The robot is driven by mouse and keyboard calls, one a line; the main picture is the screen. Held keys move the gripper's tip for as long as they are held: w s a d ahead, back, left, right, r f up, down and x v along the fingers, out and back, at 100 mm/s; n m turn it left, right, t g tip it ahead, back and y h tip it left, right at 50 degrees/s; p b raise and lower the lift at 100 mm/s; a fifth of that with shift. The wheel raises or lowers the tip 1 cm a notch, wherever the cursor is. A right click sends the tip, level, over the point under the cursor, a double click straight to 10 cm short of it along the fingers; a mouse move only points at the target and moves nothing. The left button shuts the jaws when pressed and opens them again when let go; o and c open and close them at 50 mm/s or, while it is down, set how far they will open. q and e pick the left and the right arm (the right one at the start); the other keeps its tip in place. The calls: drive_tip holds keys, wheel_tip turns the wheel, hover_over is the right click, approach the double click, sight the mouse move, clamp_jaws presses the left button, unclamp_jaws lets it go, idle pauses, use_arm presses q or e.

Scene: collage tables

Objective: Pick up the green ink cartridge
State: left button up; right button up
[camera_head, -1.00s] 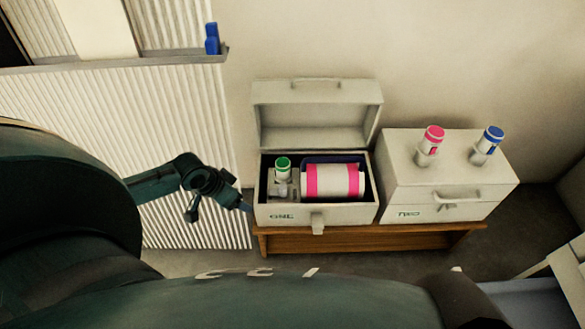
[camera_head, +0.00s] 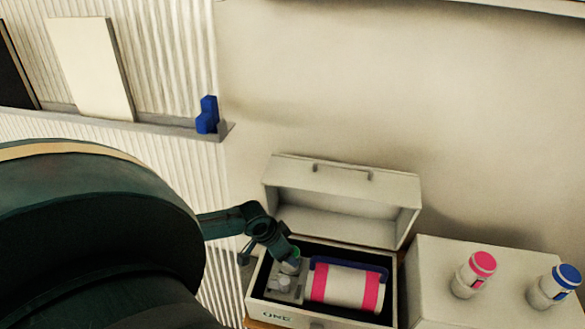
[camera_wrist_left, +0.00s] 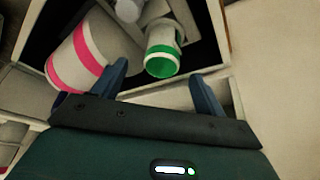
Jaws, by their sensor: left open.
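The green ink cartridge (camera_wrist_left: 162,48) is a white cylinder with a green band and rim, standing in a grey holder inside the open case (camera_head: 394,290). In the head view the cartridge (camera_head: 291,264) is mostly hidden by my left gripper, with a bit of green showing. My left gripper (camera_head: 287,256) is over the case's left part, at the cartridge. In the left wrist view its open fingers (camera_wrist_left: 158,76) sit either side of the cartridge's green end, with gaps visible. I cannot tell whether they touch it. My right gripper is not in view.
A large white roll with pink bands (camera_head: 346,286) and a blue frame lie beside the cartridge. The raised lid (camera_head: 340,188) stands behind. A closed case (camera_head: 440,262) to the right bears pink (camera_head: 475,274) and blue (camera_head: 556,286) cartridges. A shelf with a blue item (camera_head: 207,115) is upper left.

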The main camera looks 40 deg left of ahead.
use_arm(q)
drive_tip(key=x, duration=0.2)
drive_tip(key=shift+w+f+b, duration=0.15)
drive_tip(key=shift+f+b, duration=0.05)
drive_tip(key=shift+b, duration=0.15)
drive_tip(key=b+x, duration=0.2)
drive_tip(key=x, duration=0.2)
drive_tip(key=shift+w+r, duration=0.1)
drive_tip(key=shift+w+f+b, duration=0.25)
drive_tip(key=shift+f+b, duration=0.15)
drive_tip(key=shift+f, duration=0.05)
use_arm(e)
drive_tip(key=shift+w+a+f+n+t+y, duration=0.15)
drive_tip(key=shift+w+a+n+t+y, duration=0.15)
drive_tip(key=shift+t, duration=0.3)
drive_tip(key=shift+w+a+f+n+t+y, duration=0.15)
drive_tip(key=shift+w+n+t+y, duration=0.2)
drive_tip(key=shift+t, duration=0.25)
use_arm(q)
drive_tip(key=shift+c, duration=0.2)
drive_tip(key=c, duration=1.1)
